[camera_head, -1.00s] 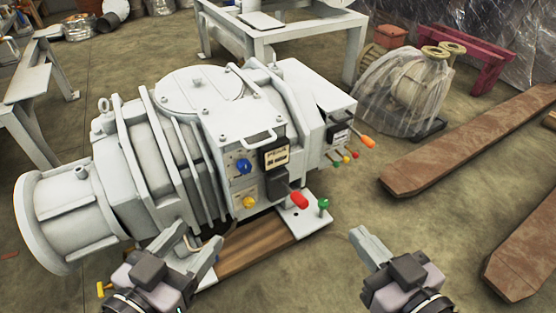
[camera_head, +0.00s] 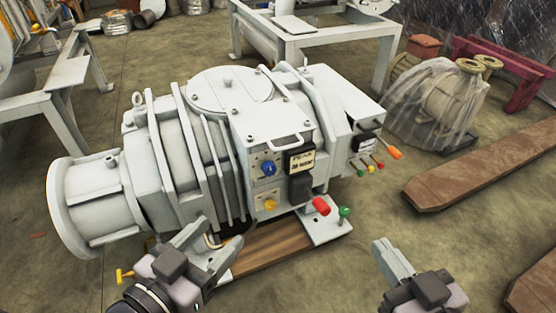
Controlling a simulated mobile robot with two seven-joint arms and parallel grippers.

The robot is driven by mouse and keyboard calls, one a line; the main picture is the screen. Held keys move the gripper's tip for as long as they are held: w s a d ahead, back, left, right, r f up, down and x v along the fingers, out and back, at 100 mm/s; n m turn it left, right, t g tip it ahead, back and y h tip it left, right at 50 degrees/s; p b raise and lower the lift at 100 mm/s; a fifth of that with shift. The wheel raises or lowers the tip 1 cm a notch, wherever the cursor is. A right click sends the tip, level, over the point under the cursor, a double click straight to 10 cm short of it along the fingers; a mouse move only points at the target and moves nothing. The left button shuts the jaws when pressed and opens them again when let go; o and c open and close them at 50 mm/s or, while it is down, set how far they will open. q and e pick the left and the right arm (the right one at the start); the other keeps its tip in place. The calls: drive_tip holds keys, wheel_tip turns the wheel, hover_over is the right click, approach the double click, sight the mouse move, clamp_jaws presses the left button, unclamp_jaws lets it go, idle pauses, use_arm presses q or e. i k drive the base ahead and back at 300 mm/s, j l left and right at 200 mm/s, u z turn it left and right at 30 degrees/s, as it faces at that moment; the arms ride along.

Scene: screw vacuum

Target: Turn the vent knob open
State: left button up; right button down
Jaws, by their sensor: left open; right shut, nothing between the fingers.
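A large pale grey vacuum pump (camera_head: 180,150) stands on a wooden pallet. Its front panel carries a blue knob (camera_head: 268,168) above a yellow knob (camera_head: 271,205). A red handle (camera_head: 321,206) and a green-knobbed lever (camera_head: 344,212) are lower right of them. I cannot tell which is the vent knob. My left gripper (camera_head: 218,243) is open and empty, low in front of the pump's ribbed body and left of the knobs. My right gripper (camera_head: 379,245) is shut and empty, right of the pallet and apart from the pump.
An orange handle (camera_head: 395,153) and several small coloured knobs stick out at the pump's right end. A yellow valve handle (camera_head: 124,276) is near my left arm. Brown beams (camera_head: 480,172) lie at right. A plastic-wrapped pump (camera_head: 440,105) and grey metal tables (camera_head: 330,45) stand behind.

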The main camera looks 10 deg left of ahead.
sight(270, 204)
drive_tip(key=l+u, duration=0.25)
drive_tip(key=l, duration=0.95)
drive_tip(key=l+u, duration=0.25)
drive_tip(key=l, duration=1)
drive_tip(key=i+j, duration=0.4)
drive_tip(key=j+u, duration=0.05)
drive_tip(key=j, duration=0.05)
